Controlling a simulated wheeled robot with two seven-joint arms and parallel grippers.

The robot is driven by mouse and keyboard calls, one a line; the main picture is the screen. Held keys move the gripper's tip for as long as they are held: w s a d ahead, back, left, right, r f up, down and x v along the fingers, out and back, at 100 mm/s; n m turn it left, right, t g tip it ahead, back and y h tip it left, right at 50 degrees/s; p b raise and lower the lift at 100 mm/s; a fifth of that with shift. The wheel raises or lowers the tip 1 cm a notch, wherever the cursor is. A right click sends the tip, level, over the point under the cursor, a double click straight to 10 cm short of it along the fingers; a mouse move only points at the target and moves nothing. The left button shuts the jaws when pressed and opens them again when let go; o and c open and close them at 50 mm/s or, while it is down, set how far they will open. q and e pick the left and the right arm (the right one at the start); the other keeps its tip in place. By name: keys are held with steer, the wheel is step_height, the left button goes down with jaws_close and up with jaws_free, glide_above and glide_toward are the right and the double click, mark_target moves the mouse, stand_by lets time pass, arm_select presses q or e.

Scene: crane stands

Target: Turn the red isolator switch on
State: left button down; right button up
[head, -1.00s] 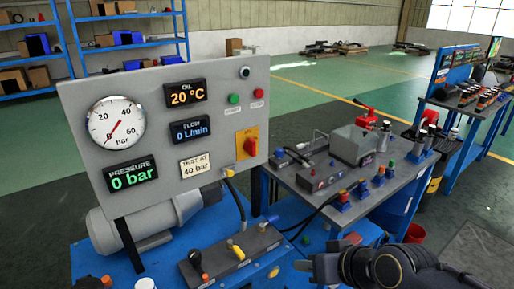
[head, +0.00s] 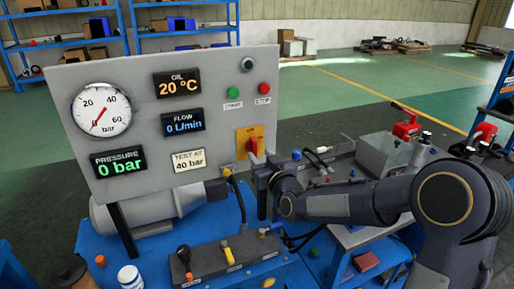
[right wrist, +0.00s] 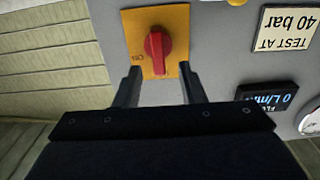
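The red isolator switch (head: 251,146) is a knob on a yellow plate (head: 241,136) at the lower right of the grey panel. In the right wrist view the red knob (right wrist: 157,45) stands upright in the picture on its yellow plate (right wrist: 179,22), with small lettering beside it. My right gripper (head: 261,160) is at the panel's right edge, pointing at the switch. In the right wrist view its fingers (right wrist: 159,76) are apart, one on each side of the knob's near end, with visible gaps. My left gripper is not in view.
The grey panel (head: 138,62) carries a round gauge (head: 101,110) reading about zero, lit displays, a green button (head: 233,93) and a red button (head: 264,88). Below, a valve block with levers (head: 230,256) sits on the blue bench. A grey-topped side bench lies behind my right arm.

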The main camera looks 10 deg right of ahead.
mark_target(255, 149)
steer(key=shift+w+a+p, duration=0.15)
steer(key=shift+w+p, duration=0.05)
steer(key=shift+w, duration=0.95)
steer(key=shift+w+a+p, duration=0.15)
steer(key=shift+w+p, duration=0.05)
steer(key=shift+w, duration=0.9)
steer(key=shift+c, duration=0.5)
jaws_close()
